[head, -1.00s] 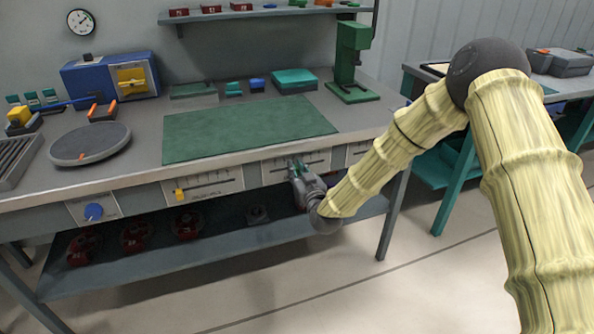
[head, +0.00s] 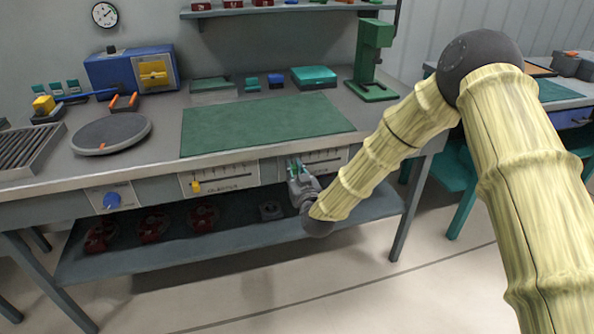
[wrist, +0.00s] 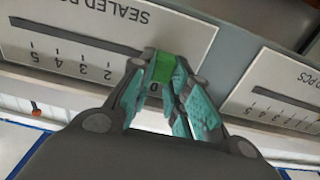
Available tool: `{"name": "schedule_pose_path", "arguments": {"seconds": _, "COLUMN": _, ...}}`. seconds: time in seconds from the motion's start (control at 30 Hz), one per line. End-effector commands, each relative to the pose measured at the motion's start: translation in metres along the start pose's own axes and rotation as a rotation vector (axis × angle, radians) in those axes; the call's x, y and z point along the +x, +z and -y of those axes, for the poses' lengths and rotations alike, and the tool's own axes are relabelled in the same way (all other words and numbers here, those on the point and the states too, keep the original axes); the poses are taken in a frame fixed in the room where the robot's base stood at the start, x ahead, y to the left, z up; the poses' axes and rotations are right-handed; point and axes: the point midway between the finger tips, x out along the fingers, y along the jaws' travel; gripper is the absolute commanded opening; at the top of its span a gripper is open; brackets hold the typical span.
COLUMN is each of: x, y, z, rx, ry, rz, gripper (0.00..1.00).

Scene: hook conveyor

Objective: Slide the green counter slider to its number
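The green counter slider (wrist: 163,67) sits at the 0 end of its slot in the wrist view, where the panel appears upside down.
A panel with a yellow slider (head: 196,186) is to the left, then a blue knob (head: 112,200). Another scale panel (wrist: 285,95) shows at the wrist view's right. The bench's lower shelf (head: 150,256) with red parts (head: 152,229) is below my gripper. The floor in front is clear.

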Motion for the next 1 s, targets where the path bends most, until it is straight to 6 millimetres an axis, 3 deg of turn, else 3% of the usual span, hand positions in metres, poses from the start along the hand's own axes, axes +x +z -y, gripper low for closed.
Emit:
{"name": "schedule_pose_path", "arguments": {"seconds": 0.03, "x": 0.000, "y": -0.001, "z": 0.005, "rx": 0.002, "ry": -0.008, "rz": -0.001, "gripper": 0.27}}
{"name": "schedule_pose_path", "arguments": {"seconds": 0.1, "x": 0.000, "y": -0.001, "z": 0.004, "rx": 0.002, "ry": -0.007, "rz": -0.001, "gripper": 0.39}}
{"name": "schedule_pose_path", "arguments": {"seconds": 0.57, "x": -0.010, "y": 0.000, "z": 0.001, "rx": 0.001, "ry": -0.003, "rz": 0.002, "gripper": 0.39}}
{"name": "schedule_pose_path", "arguments": {"seconds": 1.0, "x": -0.085, "y": 0.000, "z": 0.001, "rx": 0.001, "ry": -0.004, "rz": 0.002, "gripper": 0.39}}
